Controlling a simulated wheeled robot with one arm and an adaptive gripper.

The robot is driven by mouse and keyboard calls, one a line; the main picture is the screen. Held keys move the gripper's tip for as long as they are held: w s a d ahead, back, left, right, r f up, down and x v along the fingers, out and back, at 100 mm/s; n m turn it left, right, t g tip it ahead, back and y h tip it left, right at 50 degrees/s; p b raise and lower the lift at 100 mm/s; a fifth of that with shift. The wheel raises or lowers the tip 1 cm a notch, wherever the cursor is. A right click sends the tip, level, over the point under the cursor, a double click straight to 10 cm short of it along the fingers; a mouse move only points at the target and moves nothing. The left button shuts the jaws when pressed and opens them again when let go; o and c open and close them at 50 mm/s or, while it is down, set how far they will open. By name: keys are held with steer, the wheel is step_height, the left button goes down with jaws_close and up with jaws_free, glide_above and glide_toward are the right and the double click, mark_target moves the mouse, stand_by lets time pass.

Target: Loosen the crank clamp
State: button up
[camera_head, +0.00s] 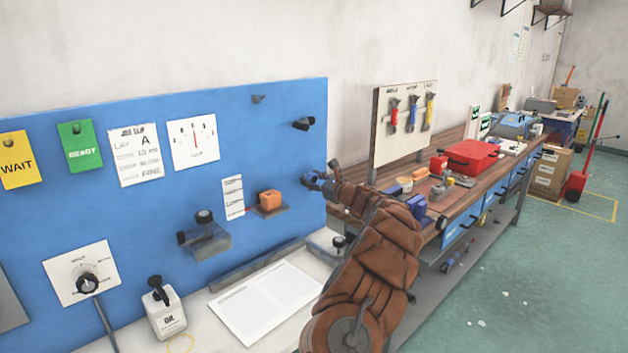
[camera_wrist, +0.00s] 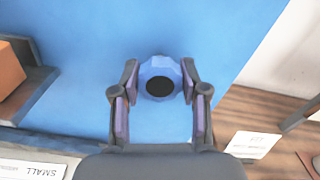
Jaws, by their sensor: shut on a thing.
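A blue faceted knob with a dark round centre (camera_wrist: 160,67) stands at the right part of the blue board. My gripper (camera_head: 319,181) reaches the board's right edge. In the wrist view my gripper (camera_wrist: 160,80) has one finger on each side of the knob and is shut on it. The knob's far side and base are hidden. I cannot tell from its look whether this knob belongs to the crank clamp. A grey bracket with black knobs (camera_head: 208,238) sits lower on the board, away from my gripper.
An orange block (camera_head: 270,199) sits on a small shelf left of my gripper. A black peg (camera_head: 303,124) sticks out above. A wooden workbench (camera_head: 470,190) with a red toolbox (camera_head: 472,156) extends right.

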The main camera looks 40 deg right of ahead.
steer(key=shift+d, duration=0.2)
steer(key=shift+c, duration=0.2)
steer(key=shift+a, duration=0.1)
steer(key=shift+f+n+b, duration=0.15)
steer(key=shift+n+b, duration=0.25)
steer(key=shift+b, duration=0.45)
steer(key=n+b, duration=0.3)
steer(key=b, duration=0.1)
steer(key=shift+f+b, duration=0.15)
steer(key=shift+b, duration=0.25)
steer(key=n+b, duration=0.3)
steer(key=b, duration=0.1)
steer(key=shift+n+b, duration=0.3)
steer(key=n+b, duration=0.3)
steer(key=shift+n+b, duration=0.3)
steer(key=shift+b, duration=0.1)
steer(key=n+b, duration=0.4)
steer(key=n, duration=0.1)
steer(key=n+b, duration=0.2)
steer(key=n, duration=0.2)
steer(key=shift+a+n, duration=0.1)
steer(key=shift+n, duration=0.2)
